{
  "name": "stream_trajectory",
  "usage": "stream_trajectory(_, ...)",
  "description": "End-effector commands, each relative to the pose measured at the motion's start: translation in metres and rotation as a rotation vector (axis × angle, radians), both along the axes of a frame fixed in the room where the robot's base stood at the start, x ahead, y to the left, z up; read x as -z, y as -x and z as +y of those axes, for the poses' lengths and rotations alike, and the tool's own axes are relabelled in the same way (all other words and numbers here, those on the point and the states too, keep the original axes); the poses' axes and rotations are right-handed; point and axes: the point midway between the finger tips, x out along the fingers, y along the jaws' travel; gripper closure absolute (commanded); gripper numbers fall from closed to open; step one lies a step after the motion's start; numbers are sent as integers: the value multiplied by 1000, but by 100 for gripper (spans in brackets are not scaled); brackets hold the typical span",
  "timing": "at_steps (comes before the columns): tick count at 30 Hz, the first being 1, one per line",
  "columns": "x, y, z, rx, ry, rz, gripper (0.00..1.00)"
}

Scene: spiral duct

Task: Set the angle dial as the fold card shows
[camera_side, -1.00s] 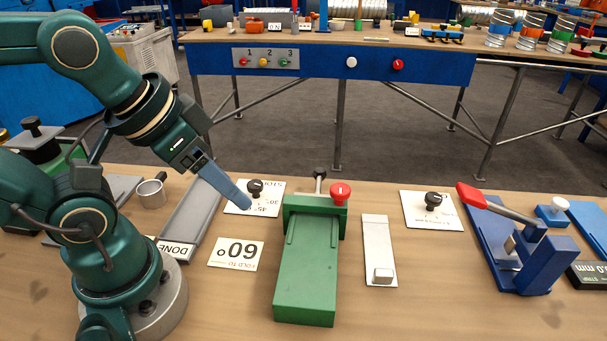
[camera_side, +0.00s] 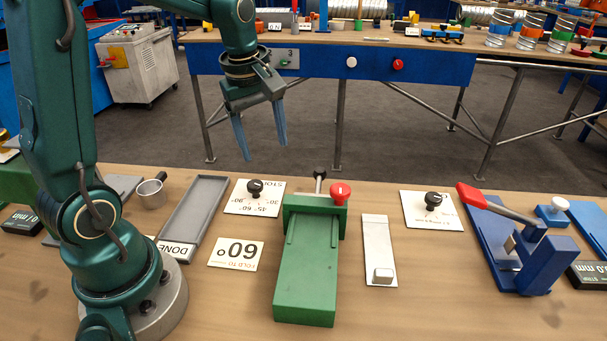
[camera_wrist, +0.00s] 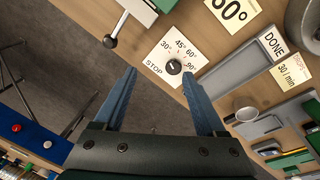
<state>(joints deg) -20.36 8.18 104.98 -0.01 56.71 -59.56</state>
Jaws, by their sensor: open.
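The angle dial is a black knob (camera_side: 255,187) on a white plate marked STOP with 30°, 45°, 60° and 90°. In the wrist view the dial (camera_wrist: 174,67) lies just beyond my fingertips. Which mark its pointer faces is too small to tell.
A green folder (camera_side: 308,265) with a red knob (camera_side: 340,192) and a black-tipped lever (camera_side: 320,175) stands right of the dial. A grey DONE tray (camera_side: 193,212) and a metal cup (camera_side: 151,192) are to its left. Another knob plate (camera_side: 415,212) lies farther right.

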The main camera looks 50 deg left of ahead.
Motion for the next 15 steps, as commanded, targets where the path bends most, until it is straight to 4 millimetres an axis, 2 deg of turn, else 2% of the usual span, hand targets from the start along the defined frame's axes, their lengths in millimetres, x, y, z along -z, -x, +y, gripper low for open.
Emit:
stream_trajectory(3, 27, -5, 23, -104, 35, 72, 27)
stream_trajectory(6, 43, -3, 35, -142, 55, 117, 27)
stream_trajectory(15, 73, 5, 43, -178, 78, 166, 27)
